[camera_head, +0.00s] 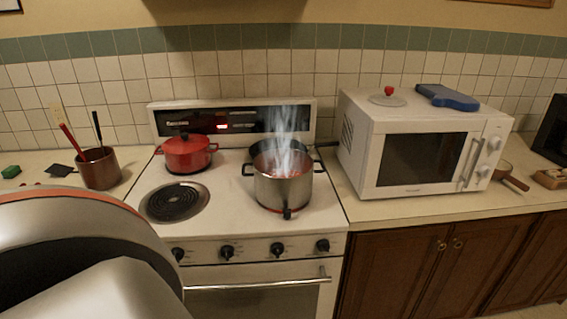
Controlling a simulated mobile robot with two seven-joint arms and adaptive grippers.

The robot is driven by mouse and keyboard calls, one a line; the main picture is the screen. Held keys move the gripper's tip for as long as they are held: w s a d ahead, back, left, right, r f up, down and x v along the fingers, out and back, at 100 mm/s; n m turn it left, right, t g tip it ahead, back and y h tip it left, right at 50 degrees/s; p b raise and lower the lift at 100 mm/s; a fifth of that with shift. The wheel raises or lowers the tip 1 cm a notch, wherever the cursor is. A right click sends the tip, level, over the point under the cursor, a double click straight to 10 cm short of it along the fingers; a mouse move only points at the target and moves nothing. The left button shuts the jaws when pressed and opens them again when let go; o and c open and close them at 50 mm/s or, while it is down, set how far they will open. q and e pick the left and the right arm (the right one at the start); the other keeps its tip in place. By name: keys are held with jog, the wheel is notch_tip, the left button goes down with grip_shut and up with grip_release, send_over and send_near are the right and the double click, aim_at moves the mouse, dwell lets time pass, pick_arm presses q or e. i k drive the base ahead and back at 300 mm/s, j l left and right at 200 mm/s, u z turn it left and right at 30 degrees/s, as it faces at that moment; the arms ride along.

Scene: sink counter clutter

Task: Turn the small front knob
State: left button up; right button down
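A row of several black knobs is on the front panel of the white stove (222,220). From left to right they include a far-left knob (178,254), partly close to my arm, a second knob (227,252), a third knob (277,249) and a far-right knob (322,245). They look alike in size, so I cannot tell which is the small front one. My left arm fills the lower left corner, but its gripper is not visible. My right gripper is not in view.
A red pot (187,155) sits at the back left; the front-left coil (174,203) is bare. The oven handle (258,284) runs below the knobs. A microwave (360,160) stands right.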

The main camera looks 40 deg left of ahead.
aim_at(322, 246)
jog(key=u, duration=1.4)
